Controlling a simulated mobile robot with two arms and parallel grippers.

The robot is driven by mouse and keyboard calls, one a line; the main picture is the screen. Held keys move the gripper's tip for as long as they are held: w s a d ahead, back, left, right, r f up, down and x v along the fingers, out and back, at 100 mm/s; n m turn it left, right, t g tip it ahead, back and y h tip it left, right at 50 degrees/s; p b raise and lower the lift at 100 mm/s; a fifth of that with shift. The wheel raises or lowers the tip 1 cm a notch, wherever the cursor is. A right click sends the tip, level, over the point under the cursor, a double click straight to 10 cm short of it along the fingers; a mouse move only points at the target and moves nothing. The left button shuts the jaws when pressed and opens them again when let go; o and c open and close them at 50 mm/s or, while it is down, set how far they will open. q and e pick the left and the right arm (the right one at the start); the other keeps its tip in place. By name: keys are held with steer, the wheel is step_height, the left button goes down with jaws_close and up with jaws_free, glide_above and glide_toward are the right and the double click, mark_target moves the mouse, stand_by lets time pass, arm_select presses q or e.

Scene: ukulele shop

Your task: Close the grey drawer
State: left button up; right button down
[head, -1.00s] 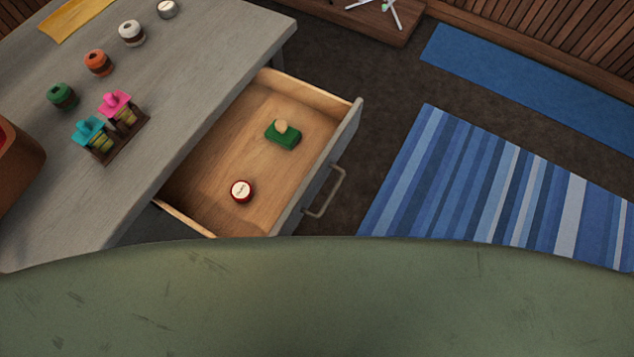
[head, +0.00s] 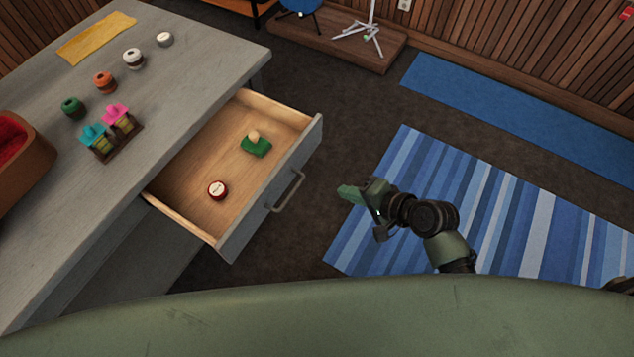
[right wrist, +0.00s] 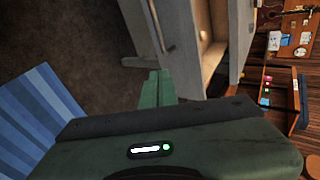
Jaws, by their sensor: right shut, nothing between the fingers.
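The grey drawer (head: 270,190) stands pulled out of the grey table, its wooden inside showing. Its front has a bar handle (head: 290,191). Inside lie a green block with a pale knob (head: 256,147) and a small red round tin with a white top (head: 217,190). My right gripper (head: 345,193) is shut and empty, to the right of the drawer front and apart from the handle. In the right wrist view its green fingers (right wrist: 158,88) are together, with the drawer front (right wrist: 172,30) just beyond them. My left gripper is not in view.
The grey table (head: 190,60) carries several small spools, a pink and teal item in a rack (head: 110,132), a yellow cloth (head: 97,38) and a red-lined case (head: 20,155). A blue striped rug (head: 480,205) lies on the dark floor at right. Floor between drawer and gripper is clear.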

mark_target(304, 177)
steer(key=x, duration=1.3)
steer(key=shift+w+a+r, duration=0.15)
steer(key=shift+w+r, duration=0.15)
steer(key=shift+w+a+f, duration=0.2)
steer(key=shift+w+a, duration=0.05)
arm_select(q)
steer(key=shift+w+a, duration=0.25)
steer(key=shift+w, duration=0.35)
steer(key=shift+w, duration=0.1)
arm_select(e)
steer(key=shift+w+a, duration=0.1)
